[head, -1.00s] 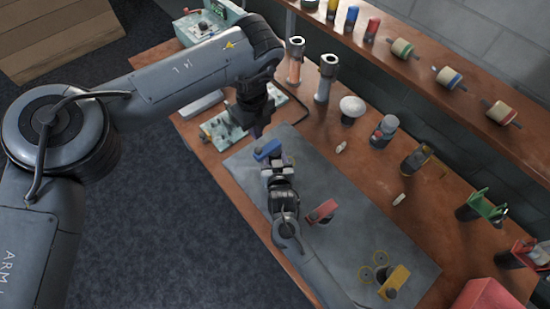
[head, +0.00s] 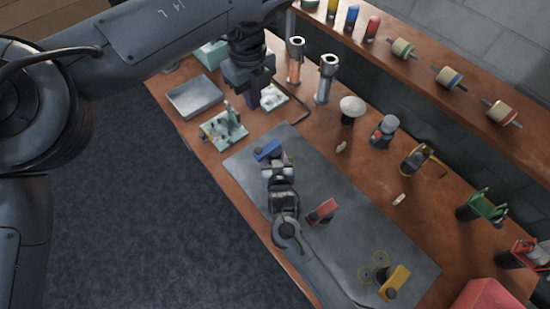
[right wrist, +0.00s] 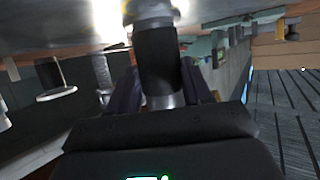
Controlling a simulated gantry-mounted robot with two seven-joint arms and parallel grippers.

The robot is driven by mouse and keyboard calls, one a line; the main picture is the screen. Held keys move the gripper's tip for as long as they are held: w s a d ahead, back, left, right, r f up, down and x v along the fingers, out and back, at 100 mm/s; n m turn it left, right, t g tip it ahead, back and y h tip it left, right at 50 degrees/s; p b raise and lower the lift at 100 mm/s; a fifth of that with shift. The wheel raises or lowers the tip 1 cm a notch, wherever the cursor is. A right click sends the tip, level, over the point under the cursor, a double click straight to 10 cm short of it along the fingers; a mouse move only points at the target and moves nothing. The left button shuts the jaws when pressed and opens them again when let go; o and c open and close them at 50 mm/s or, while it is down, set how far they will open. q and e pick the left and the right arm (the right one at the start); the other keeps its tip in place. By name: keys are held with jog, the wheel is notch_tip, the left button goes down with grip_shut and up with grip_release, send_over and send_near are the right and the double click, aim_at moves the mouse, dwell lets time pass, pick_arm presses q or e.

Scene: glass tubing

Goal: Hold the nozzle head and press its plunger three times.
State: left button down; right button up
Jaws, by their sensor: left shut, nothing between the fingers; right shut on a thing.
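My right gripper (head: 272,163) is low over the grey mat (head: 345,235), beside a blue block (head: 268,150). In the right wrist view, which looks upside down, its fingers (right wrist: 166,95) are shut on a dark cylinder (right wrist: 157,58) with silvery ends. I take this cylinder to be the nozzle head; its plunger cannot be made out. In the head view the cylinder is mostly hidden by the gripper. My left gripper (head: 254,98) is shut and empty, points down, and is raised apart from the right gripper, toward the back of the bench.
A red block (head: 321,212) and a yellow block (head: 396,281) are on the mat. A green fixture (head: 224,130) and a grey tray (head: 195,96) are at the left. Metal tubes (head: 326,78), a white-topped stand (head: 351,107) and clamps line the bench's far side, below a shelf.

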jog(key=o, duration=1.3)
jog(key=shift+o, duration=0.2)
